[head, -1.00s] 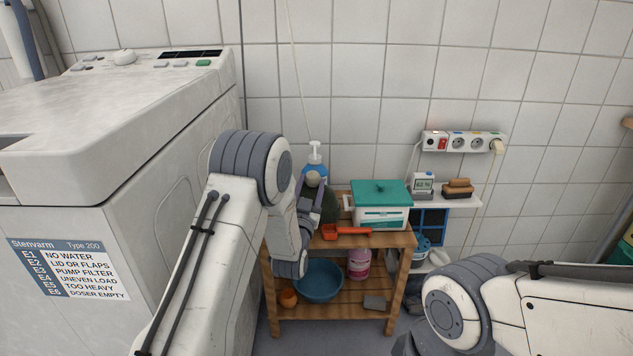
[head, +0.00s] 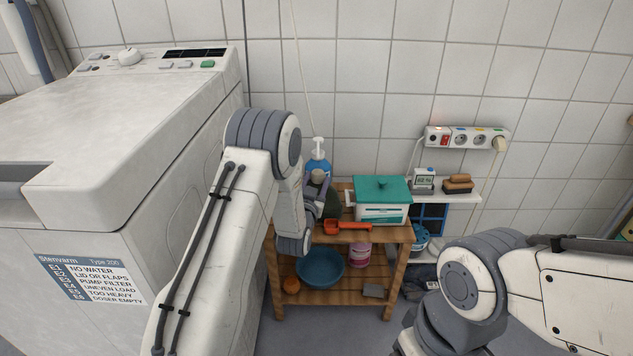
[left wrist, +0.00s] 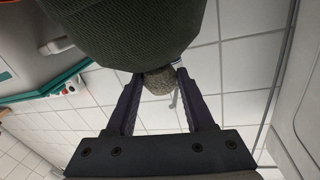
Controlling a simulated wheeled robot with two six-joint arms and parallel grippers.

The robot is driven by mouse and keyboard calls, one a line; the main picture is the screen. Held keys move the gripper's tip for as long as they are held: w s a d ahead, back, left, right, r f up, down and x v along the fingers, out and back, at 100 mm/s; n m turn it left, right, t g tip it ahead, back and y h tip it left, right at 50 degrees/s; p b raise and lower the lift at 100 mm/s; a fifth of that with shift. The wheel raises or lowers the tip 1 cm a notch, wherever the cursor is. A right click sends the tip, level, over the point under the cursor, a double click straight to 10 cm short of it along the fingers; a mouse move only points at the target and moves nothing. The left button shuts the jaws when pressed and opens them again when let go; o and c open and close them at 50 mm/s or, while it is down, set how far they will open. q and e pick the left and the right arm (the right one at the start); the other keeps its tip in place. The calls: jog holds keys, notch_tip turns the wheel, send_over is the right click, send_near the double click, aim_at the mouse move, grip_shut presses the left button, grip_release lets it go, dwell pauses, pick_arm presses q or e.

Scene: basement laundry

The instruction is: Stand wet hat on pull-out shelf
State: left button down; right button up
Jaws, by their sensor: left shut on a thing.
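The hat (head: 331,206) is dark green knit with a grey pompom (head: 318,175). My left gripper (head: 316,187) is shut on the pompom. In the left wrist view the green knit body (left wrist: 140,30) fills the top, with the pompom (left wrist: 158,82) between the fingers (left wrist: 158,78). In the head view the hat is at the left of the wooden stand's top (head: 395,234), partly hidden by my left arm. I cannot tell whether it touches the top. No shelf can be clearly told as the pull-out one. My right gripper is out of view.
A blue pump bottle (head: 318,160) stands behind the hat. A red-orange scoop (head: 346,226) and a teal-lidded box (head: 381,203) are on the stand; a blue basin (head: 320,267) is below. A washing machine (head: 170,190) stands left. A small white wall shelf (head: 462,199) is at right.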

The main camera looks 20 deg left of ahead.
pick_arm(q)
jog(key=shift+f, duration=0.2)
jog(key=shift+c, duration=1.4)
grip_release()
jog(key=shift+r, duration=0.1)
